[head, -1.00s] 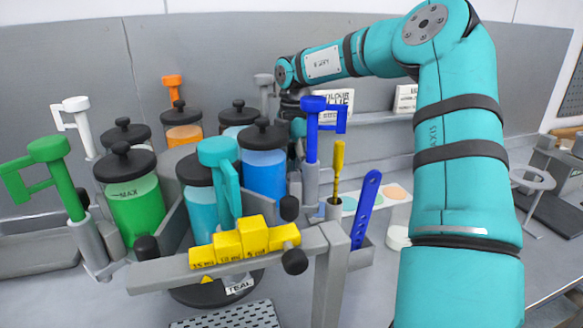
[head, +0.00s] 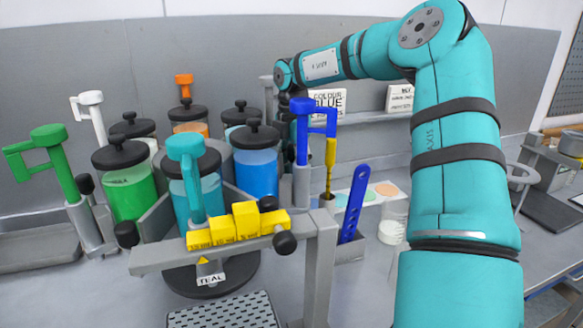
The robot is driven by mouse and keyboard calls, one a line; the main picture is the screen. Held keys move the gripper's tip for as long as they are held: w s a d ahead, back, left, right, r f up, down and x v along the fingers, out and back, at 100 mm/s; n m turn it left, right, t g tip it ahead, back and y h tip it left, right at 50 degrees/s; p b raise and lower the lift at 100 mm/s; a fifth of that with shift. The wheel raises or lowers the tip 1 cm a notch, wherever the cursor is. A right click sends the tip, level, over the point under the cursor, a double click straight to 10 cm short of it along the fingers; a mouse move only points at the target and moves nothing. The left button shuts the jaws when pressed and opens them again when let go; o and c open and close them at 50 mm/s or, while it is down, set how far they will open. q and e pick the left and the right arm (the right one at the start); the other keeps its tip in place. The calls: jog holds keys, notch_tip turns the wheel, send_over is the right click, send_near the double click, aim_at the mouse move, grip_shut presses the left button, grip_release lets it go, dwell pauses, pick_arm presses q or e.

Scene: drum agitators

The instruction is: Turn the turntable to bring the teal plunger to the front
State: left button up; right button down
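The teal plunger (head: 190,175) stands upright at the front of the turntable (head: 212,274), in front of the teal jar (head: 211,190) with its black lid. The TEAL label (head: 211,281) faces front, just below a small yellow pointer (head: 204,261) under the grey bar. The green plunger (head: 50,155) is at the left, the white one (head: 93,112) and orange one (head: 184,85) at the back, the blue one (head: 305,130) at the right. My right arm reaches behind the blue jar (head: 256,172); its gripper (head: 287,133) is mostly hidden there. My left gripper is out of view.
A grey bar (head: 160,260) with yellow blocks (head: 233,224) and black knobs crosses the front. A holder with a yellow tool (head: 330,160) and a blue slotted strip (head: 353,205) stand at the right. A perforated plate (head: 225,312) lies in front.

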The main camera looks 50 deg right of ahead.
jog(key=c, duration=1.2)
grip_release()
jog(key=shift+s+d, duration=0.1)
jog(key=shift+d, duration=0.1)
jog(key=shift+o, duration=0.9)
jog(key=shift+s+d, duration=0.15)
jog(key=shift+s, duration=0.05)
jog(key=shift+w, duration=0.1)
jog(key=shift+w+r, duration=0.1)
jog(key=shift+r, duration=0.1)
jog(key=r, duration=1.1)
jog(key=shift+s+r, duration=0.2)
jog(key=shift+r, duration=0.1)
